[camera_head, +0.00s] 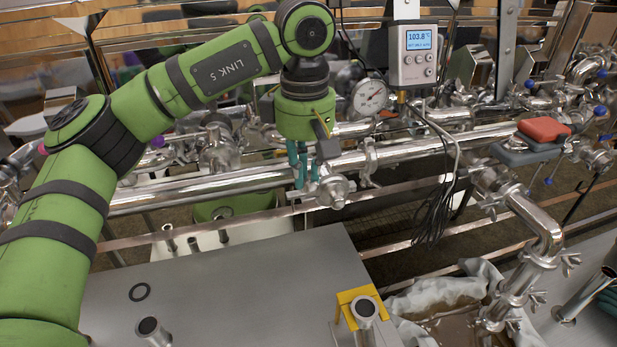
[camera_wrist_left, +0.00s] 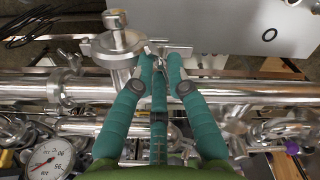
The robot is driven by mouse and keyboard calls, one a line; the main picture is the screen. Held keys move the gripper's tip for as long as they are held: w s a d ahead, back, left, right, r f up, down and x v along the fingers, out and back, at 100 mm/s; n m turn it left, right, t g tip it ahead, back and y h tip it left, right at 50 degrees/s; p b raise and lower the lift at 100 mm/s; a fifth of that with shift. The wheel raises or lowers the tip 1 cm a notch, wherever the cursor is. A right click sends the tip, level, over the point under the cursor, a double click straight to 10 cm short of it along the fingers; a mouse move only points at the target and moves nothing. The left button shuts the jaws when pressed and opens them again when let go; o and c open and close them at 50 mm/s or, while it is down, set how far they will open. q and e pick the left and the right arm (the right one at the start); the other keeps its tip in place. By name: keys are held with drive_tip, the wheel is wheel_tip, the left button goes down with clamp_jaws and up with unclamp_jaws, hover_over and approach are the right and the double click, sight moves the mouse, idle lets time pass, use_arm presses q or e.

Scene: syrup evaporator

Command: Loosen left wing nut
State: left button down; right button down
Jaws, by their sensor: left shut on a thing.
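My left gripper (camera_head: 303,178) has its teal fingers pointing down at a pipe fitting (camera_head: 333,190) on the long steel pipe. In the left wrist view, the fingertips (camera_wrist_left: 161,62) come together on a small metal wing nut (camera_wrist_left: 151,48) beside the round clamped fitting (camera_wrist_left: 116,42). The gripper is shut on this wing nut; the fingers cover much of it. In the head view the wing nut is hidden behind the fingers. My right gripper is not in view.
A dial gauge (camera_head: 369,97) and a temperature display (camera_head: 417,57) stand just right of my left arm. Long steel pipes (camera_head: 430,146) cross behind the grey table (camera_head: 240,285). A black ring (camera_head: 139,292) lies on the table. Loose cables (camera_head: 437,205) hang at the middle right.

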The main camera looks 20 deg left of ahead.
use_arm(q)
drive_tip(key=n+b, duration=0.1)
drive_tip(key=n, duration=0.3)
drive_tip(key=n+b, duration=0.1)
drive_tip(key=n, duration=0.1)
drive_tip(key=shift+s+a+f+n+b, duration=0.15)
drive_tip(key=shift+a+f+n+b, duration=0.05)
drive_tip(key=shift+f+n+b, duration=0.1)
drive_tip(key=n, duration=0.3)
drive_tip(key=shift+s+n, duration=0.15)
drive_tip(key=shift+n, duration=0.15)
drive_tip(key=n+b, duration=0.1)
drive_tip(key=n, duration=0.2)
drive_tip(key=shift+s+d+f+n, duration=0.1)
drive_tip(key=shift+n, duration=0.2)
drive_tip(key=n+b, duration=0.1)
drive_tip(key=n, duration=0.6)
drive_tip(key=shift+s+d, duration=0.1)
drive_tip(key=shift+d, duration=0.05)
drive_tip(key=n+b, duration=0.1)
drive_tip(key=n, duration=0.5)
drive_tip(key=shift+d+n+b, duration=0.2)
drive_tip(key=shift+n+b, duration=0.1)
drive_tip(key=shift+b, duration=0.1)
drive_tip(key=c, duration=1.3)
unclamp_jaws()
drive_tip(key=shift+d+r, duration=0.15)
drive_tip(key=shift+r, duration=0.1)
